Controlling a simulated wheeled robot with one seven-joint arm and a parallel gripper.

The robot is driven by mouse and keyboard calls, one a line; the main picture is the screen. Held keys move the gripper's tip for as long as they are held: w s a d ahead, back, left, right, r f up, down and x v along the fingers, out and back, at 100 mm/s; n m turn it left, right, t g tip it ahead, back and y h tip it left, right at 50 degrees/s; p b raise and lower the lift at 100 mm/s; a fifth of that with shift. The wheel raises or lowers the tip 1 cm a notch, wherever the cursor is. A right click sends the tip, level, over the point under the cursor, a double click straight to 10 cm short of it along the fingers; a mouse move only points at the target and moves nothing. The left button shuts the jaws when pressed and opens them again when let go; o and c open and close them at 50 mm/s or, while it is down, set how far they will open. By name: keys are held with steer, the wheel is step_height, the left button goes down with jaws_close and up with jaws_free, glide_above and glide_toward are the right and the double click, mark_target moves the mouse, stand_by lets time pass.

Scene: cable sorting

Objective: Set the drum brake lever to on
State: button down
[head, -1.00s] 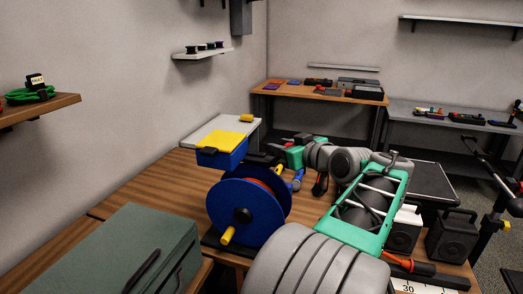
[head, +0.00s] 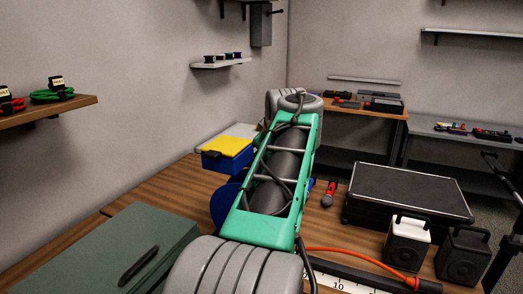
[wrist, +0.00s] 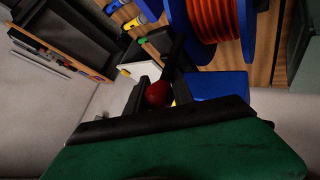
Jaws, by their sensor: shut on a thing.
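The cable drum is blue with orange cable wound on it. In the head view only a bit of its blue flange (head: 223,205) shows, behind my green and grey arm. In the wrist view the drum's orange cable (wrist: 214,20) and blue flanges are at the top. A round red knob (wrist: 158,94), seemingly the brake lever's end, sits between the dark fingers of my gripper (wrist: 157,86), which is shut on it. The rest of the lever is mostly hidden, and I cannot tell its setting. My gripper is hidden behind the arm in the head view.
A blue bin with a yellow lid (head: 227,150) stands behind the drum. A grey-green case (head: 125,250) is at the front left. A black case (head: 408,200) and two small speaker-like boxes (head: 408,240) stand at right. A red-handled tool (head: 328,193) lies beyond the arm.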

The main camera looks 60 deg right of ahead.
steer(key=shift+s+f, duration=0.1)
steer(key=shift+f, duration=0.15)
steer(key=c, duration=1.1)
jaws_free()
steer(key=shift+r, duration=0.15)
steer(key=shift+a, duration=0.1)
steer(key=v, duration=0.7)
steer(key=shift+a+r+p, duration=0.25)
steer(key=shift+r+p, duration=0.1)
steer(key=shift+s, duration=0.1)
